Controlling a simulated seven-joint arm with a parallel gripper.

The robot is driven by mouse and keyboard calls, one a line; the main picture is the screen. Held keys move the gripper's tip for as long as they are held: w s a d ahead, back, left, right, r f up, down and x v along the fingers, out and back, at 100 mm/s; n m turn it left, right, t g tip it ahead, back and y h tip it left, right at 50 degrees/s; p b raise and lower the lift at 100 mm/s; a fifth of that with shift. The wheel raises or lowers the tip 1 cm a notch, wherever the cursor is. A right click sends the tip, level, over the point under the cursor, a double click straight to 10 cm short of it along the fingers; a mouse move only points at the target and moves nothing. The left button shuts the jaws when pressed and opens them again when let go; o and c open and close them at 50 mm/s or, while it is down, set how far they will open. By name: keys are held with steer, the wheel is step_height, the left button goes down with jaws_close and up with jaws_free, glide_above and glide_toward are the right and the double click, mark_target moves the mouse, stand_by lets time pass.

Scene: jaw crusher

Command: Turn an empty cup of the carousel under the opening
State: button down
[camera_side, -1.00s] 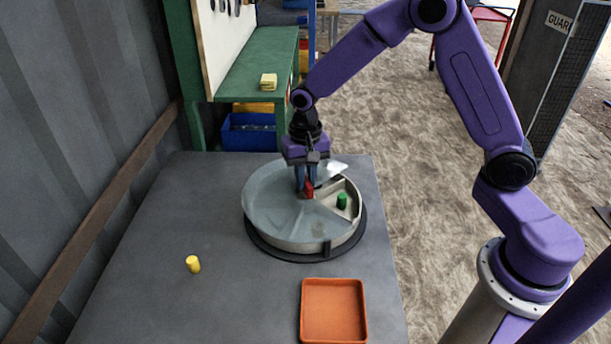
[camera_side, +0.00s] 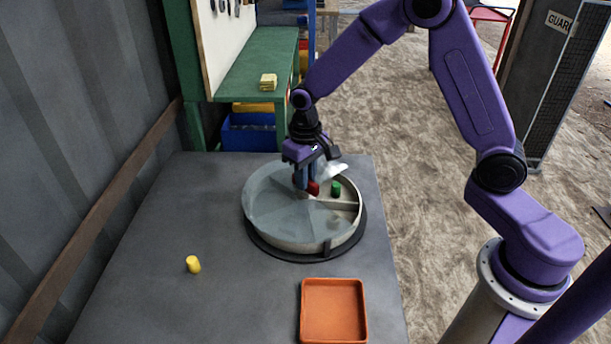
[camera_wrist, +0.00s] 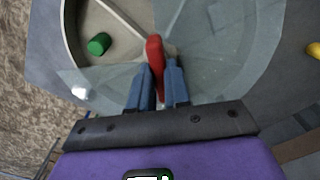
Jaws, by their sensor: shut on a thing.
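The round carousel (camera_side: 300,246) stands on the grey table under a translucent grey cover (camera_side: 285,215). The cover's opening is on the right in the side view. A green cylinder (camera_side: 335,188) lies in a cup there; it also shows in the wrist view (camera_wrist: 99,44). A divider (camera_side: 343,204) separates it from a nearer stretch of cup floor (camera_side: 343,215) that looks empty. My gripper (camera_wrist: 158,82) is shut on the red handle (camera_wrist: 155,55) near the carousel's middle. The handle partly shows in the side view (camera_side: 314,188). The fingers hide part of it.
A yellow cylinder (camera_side: 193,264) is on the table, left of the carousel. An orange tray (camera_side: 334,312) is at the front edge. A corrugated wall (camera_side: 70,130) runs along the left, and a green bench (camera_side: 258,68) stands behind. The table's front left is clear.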

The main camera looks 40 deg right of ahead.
steer(key=shift+w+n, duration=0.1)
steer(key=shift+n, duration=7.1)
steer(key=shift+a+n, duration=0.1)
steer(key=shift+n, duration=11.2)
